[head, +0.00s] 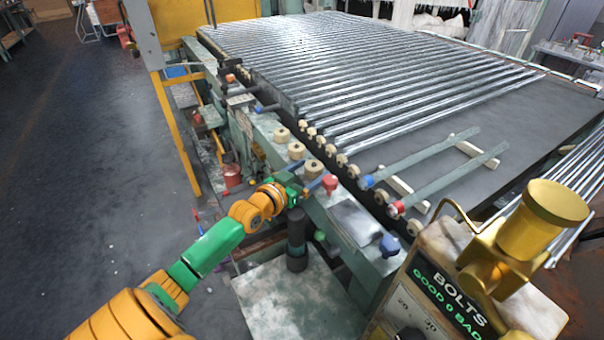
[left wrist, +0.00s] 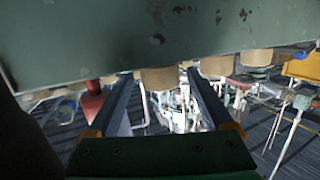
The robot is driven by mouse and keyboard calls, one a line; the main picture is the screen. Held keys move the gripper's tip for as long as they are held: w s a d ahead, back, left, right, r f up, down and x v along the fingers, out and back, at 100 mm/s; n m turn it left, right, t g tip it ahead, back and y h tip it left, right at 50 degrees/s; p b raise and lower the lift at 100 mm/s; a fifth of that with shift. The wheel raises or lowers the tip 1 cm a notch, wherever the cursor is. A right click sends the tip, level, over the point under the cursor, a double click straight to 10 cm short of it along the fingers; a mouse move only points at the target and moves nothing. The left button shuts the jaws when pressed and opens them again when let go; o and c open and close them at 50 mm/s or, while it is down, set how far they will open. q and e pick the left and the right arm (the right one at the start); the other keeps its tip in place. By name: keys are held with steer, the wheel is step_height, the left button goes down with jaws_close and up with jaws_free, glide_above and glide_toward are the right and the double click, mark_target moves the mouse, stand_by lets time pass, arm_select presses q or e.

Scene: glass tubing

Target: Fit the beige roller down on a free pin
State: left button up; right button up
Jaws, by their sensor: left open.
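Several beige rollers stand on the green rail in the head view. The nearest beige roller (head: 315,168) is at my left gripper (head: 308,178), with two others (head: 296,150) (head: 282,134) farther up the rail. My left gripper is open, its dark blue fingers apart. In the left wrist view a beige roller (left wrist: 160,78) shows between the fingertips (left wrist: 160,80); I cannot tell whether they touch it. More beige rollers (left wrist: 216,65) show beside it. I cannot make out a bare pin. My right gripper is not in view.
A red knob (head: 330,183) stands on the rail close to my left gripper, and a blue knob (head: 389,245) nearer the front. Glass tubes (head: 370,80) cover the bed behind small wheels (head: 341,160). A box marked BOLTS (head: 440,270) stands at front right.

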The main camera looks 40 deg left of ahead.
mark_target(307, 171)
arm_select(q)
steer(key=s, duration=0.5)
steer(key=shift+a+r, duration=0.2)
steer(key=shift+r, duration=0.2)
steer(key=shift+s, duration=0.1)
